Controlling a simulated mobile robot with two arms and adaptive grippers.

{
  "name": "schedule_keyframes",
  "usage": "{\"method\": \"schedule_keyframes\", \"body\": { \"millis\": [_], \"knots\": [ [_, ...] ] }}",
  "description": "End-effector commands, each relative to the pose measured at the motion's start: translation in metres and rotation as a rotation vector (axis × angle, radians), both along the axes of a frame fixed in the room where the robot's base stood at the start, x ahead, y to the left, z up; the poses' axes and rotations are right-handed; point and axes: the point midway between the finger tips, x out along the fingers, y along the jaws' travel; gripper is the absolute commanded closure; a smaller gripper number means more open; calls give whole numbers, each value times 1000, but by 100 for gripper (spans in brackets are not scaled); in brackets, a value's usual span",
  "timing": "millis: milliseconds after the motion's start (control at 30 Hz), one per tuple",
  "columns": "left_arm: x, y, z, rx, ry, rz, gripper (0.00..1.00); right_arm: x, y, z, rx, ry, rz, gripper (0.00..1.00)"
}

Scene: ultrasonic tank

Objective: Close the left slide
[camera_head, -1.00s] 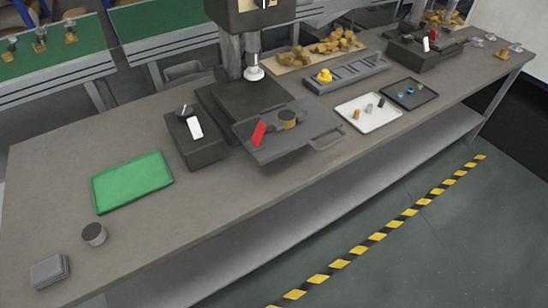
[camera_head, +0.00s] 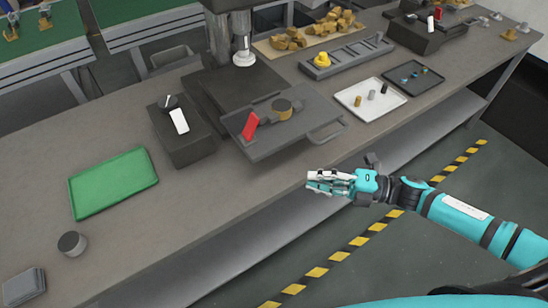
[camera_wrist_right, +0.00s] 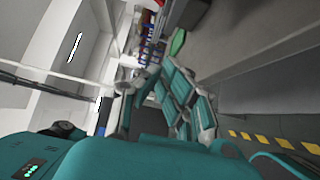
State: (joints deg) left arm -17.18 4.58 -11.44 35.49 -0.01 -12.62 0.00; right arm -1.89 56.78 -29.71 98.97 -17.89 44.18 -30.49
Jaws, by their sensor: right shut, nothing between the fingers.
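The left slide (camera_head: 313,112) is a dark flat tray pulled out toward the front from under the press (camera_head: 231,84), with a bar handle (camera_head: 327,132) at its right front. A red block (camera_head: 250,126) and a round brass-coloured piece (camera_head: 282,108) sit on it. My right gripper (camera_head: 312,183) is shut and empty, in front of the table edge, below and apart from the handle. Its teal and grey fingers also show in the right wrist view (camera_wrist_right: 185,105). My left gripper is not in view.
A dark control box (camera_head: 186,142) stands left of the slide. A white tray (camera_head: 368,98) and a dark tray (camera_head: 412,80) lie to the right. The tabletop in front of the slide is clear.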

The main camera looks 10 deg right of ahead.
Motion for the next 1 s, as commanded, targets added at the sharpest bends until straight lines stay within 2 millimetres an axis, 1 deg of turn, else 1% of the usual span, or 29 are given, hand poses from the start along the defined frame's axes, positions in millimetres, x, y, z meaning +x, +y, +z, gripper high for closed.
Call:
{"method": "schedule_keyframes", "body": {
  "millis": [33,200,333,433,600,733,1000],
  "knots": [
    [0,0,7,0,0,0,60,6,11,5,5,-3,0,100],
    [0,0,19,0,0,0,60,22,45,6,5,-3,0,100],
    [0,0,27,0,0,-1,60,33,68,5,4,-1,-1,100],
    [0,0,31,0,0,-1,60,50,71,4,2,-1,-4,100],
    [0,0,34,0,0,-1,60,65,76,2,0,1,-4,100],
    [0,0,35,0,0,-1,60,68,78,0,1,2,-4,100],
    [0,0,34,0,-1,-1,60,68,77,0,1,2,-4,100]
  ]
}}
